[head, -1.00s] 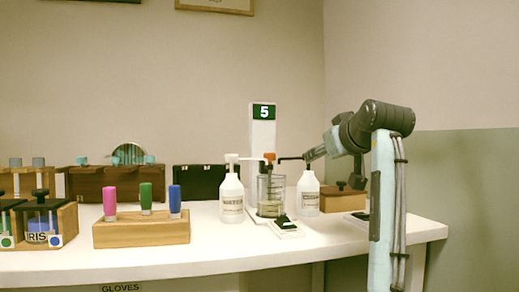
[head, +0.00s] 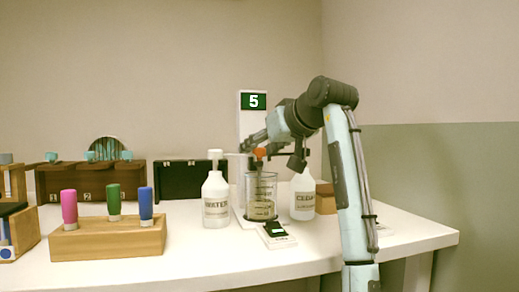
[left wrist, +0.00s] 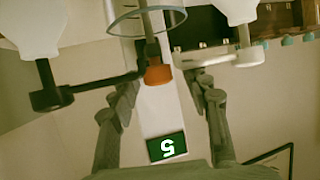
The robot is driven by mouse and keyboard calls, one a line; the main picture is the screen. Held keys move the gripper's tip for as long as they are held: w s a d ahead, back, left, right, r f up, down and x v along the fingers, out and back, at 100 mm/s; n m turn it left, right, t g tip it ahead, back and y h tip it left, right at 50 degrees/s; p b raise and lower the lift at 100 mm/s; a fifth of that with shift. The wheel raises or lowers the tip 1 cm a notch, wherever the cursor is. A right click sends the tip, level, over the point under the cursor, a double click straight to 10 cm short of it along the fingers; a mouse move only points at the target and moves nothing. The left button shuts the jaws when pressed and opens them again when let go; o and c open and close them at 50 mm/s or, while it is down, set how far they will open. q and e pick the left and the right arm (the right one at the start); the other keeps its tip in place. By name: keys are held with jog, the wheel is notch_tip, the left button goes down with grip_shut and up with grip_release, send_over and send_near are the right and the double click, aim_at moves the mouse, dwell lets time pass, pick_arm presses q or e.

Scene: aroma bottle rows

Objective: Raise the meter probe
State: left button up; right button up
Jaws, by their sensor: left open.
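The meter probe is a dark rod with an orange cap (head: 260,153), standing upright in a clear glass beaker (head: 261,192). My left gripper (head: 251,143) is at cap height, above the beaker. In the left wrist view, which is upside down, the orange cap (left wrist: 158,75) lies between the two spread fingers of my left gripper (left wrist: 160,84). The fingers look apart from the cap on both sides. The beaker rim (left wrist: 148,18) shows beyond it. My right gripper is not in view.
A WATER bottle (head: 216,203) with a white pump stands left of the beaker and a CEDAR bottle (head: 303,198) with a dark pump right of it. A white post with a green 5 sign (head: 254,101) rises behind. A small meter (head: 276,234) lies in front.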

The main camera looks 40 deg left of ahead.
pick_arm(q)
jog(key=shift+w+a, duration=0.1)
jog(key=shift+a, duration=0.05)
jog(key=shift+c, duration=0.6)
grip_shut()
